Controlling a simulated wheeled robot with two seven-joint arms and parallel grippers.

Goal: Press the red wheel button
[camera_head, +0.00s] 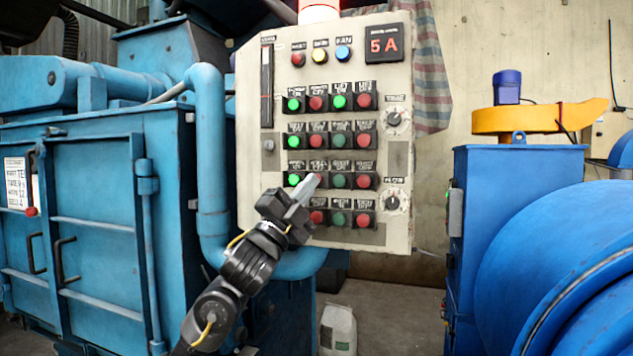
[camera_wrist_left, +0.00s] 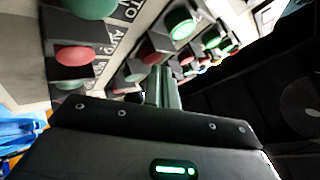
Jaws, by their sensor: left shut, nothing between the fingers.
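The cream control panel (camera_head: 275,200) carries rows of green and red push buttons under small black labels. Which red one is the wheel button I cannot read. My left gripper (camera_head: 309,184) is shut and empty, its fingertips pointing up at the panel in front of the third row, close to the red button (camera_head: 315,166) in the second column. Contact cannot be judged. The gripper hides part of the lower left buttons. In the left wrist view the shut fingers (camera_wrist_left: 165,88) point toward the panel, with a red button (camera_wrist_left: 75,55) to their left and a lit green one (camera_wrist_left: 181,24) above. My right gripper is not in view.
A 5 A display (camera_head: 384,44) and two dials, the upper one (camera_head: 393,118) among them, sit on the panel. A blue pipe (camera_head: 211,160) and blue machine stand left. Another blue machine (camera_head: 510,190) stands right.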

